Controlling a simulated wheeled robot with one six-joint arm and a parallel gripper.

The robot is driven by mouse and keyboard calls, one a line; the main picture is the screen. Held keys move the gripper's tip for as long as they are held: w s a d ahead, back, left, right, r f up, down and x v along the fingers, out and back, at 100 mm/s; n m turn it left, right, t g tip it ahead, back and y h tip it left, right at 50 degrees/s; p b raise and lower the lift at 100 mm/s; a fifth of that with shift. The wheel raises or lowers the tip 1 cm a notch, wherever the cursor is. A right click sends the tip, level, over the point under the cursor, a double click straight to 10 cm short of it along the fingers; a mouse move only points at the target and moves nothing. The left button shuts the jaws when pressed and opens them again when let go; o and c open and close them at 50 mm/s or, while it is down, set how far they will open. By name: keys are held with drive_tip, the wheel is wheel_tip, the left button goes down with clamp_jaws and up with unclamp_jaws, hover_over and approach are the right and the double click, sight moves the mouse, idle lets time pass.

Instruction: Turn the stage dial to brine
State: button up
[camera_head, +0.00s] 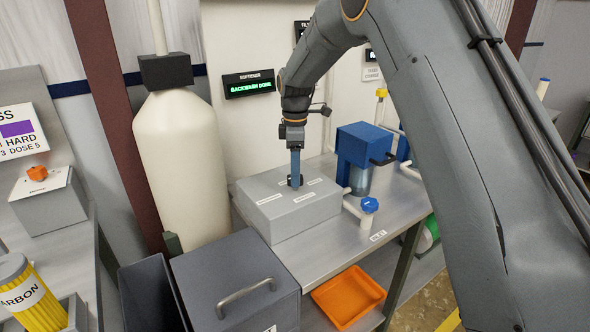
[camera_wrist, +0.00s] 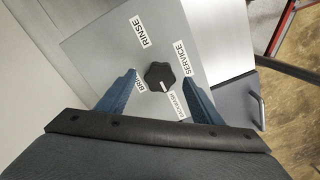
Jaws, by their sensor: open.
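The black lobed stage dial (camera_wrist: 159,77) sits on top of a grey box (camera_head: 280,222), with a white pointer mark turned towards the label that seems to read BACKWASH (camera_wrist: 178,106). The BRINE label (camera_wrist: 140,82) is partly hidden by a finger. The RINSE label (camera_wrist: 141,32) and SERVICE label (camera_wrist: 186,57) are clear. My gripper (camera_wrist: 160,78) is open, with one blue finger on each side of the dial and gaps showing between them. In the head view my gripper (camera_head: 295,178) points down over the dial, which it mostly hides.
A softener display (camera_head: 249,83) reads BACKWASH DONE. A cream tank (camera_head: 181,150) stands left of the box. A blue-topped unit (camera_head: 364,145) and a blue-capped valve (camera_head: 369,205) stand to the right. A grey handled bin (camera_head: 236,275) and orange tray (camera_head: 348,296) are in front.

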drive_tip(key=shift+f, duration=0.5)
drive_tip(key=shift+c, duration=0.3)
drive_tip(key=c, duration=1)
drive_tip(key=shift+m, duration=0.3)
